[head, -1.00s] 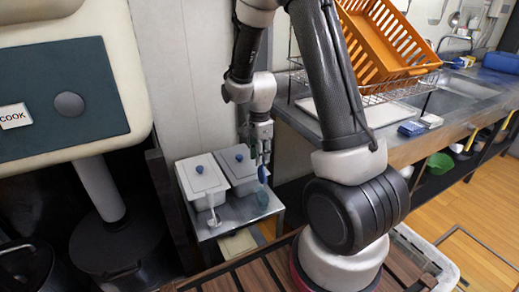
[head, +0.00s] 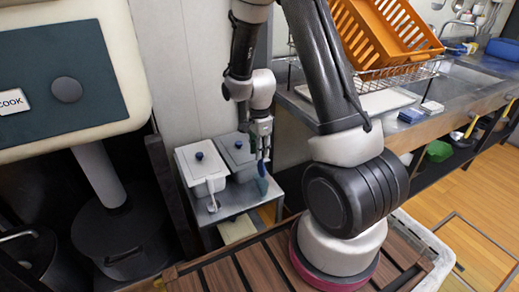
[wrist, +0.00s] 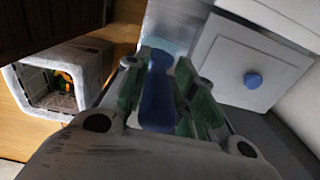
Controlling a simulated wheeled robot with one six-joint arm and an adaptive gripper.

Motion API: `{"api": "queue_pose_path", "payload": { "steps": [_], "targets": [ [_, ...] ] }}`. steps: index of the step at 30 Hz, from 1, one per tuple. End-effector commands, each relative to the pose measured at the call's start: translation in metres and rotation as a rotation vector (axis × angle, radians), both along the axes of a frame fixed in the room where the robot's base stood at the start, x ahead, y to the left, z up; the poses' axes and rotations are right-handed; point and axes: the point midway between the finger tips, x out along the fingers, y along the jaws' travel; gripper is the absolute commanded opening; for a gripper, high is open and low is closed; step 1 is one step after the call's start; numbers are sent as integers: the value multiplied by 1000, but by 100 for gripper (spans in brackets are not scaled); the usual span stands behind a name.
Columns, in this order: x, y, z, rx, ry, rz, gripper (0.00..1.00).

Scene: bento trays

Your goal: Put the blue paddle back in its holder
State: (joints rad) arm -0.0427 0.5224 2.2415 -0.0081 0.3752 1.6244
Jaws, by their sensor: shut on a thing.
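My gripper (head: 262,142) points down over the right side of a small metal stand and is shut on the blue paddle (head: 262,168). The paddle hangs below the fingers. In the wrist view, the blue paddle (wrist: 158,90) runs between the green-padded fingers (wrist: 158,75). A bluish, see-through cup (head: 262,188), perhaps the holder, stands on the stand near the paddle's lower end. I cannot tell whether the paddle's tip is inside it or in front of it.
A white-handled utensil (head: 211,190) is at the left container. A sink counter (head: 400,140) lies to the right.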

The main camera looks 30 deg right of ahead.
Motion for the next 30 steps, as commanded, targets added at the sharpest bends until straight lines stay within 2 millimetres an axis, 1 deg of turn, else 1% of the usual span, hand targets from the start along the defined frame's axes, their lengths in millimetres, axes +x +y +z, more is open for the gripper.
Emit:
{"api": "queue_pose_path", "payload": {
  "steps": [8,30],
  "targets": [
    [0,0,-1,0,0,0,2],
    [0,0,-30,0,1,0,2]
  ]
}}
